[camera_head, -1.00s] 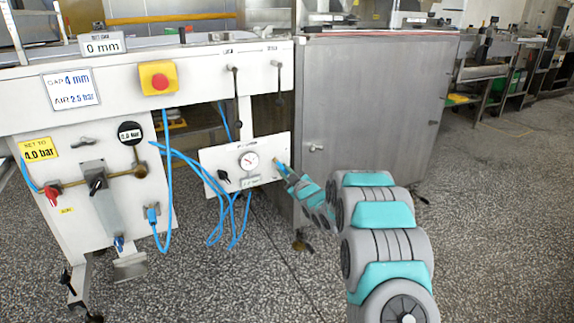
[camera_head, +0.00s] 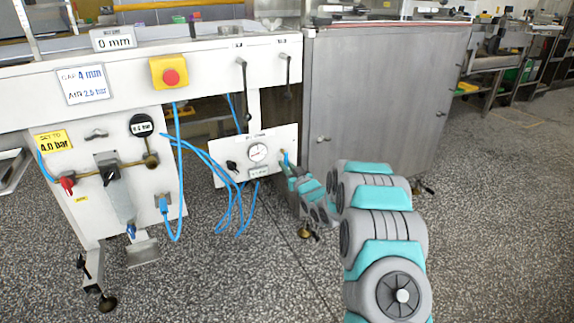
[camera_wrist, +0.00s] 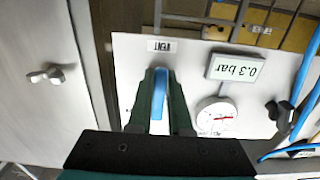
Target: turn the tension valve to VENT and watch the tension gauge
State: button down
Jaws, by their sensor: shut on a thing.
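The tension valve's blue lever (camera_wrist: 160,93) lies between the fingers of my gripper (camera_wrist: 160,100) in the wrist view. The fingers are shut on it. The lever's far end points at the VENT label (camera_wrist: 166,46), close to it; its pivot is hidden. The tension gauge (camera_wrist: 215,117) is a round white dial with a red needle, partly hidden at its lower edge. A display beside it (camera_wrist: 235,68) reads 0.3 bar, upside down. In the head view my gripper (camera_head: 286,164) is at the right end of the white panel, right of the gauge (camera_head: 257,152).
A black knob (camera_wrist: 280,114) and blue hoses (camera_head: 225,190) are on the gauge's other side. A grey cabinet (camera_head: 370,100) stands right of the panel. A red emergency button (camera_head: 171,77) is up left. The speckled floor at right is open.

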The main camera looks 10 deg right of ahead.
jog(key=shift+f, duration=0.1)
dwell(0.3)
jog(key=c, duration=0.8)
grip_release()
jog(key=shift+c, duration=0.2)
jog(key=v, duration=0.7)
jog(key=shift+s, duration=0.35)
jog(key=shift+d, duration=0.1)
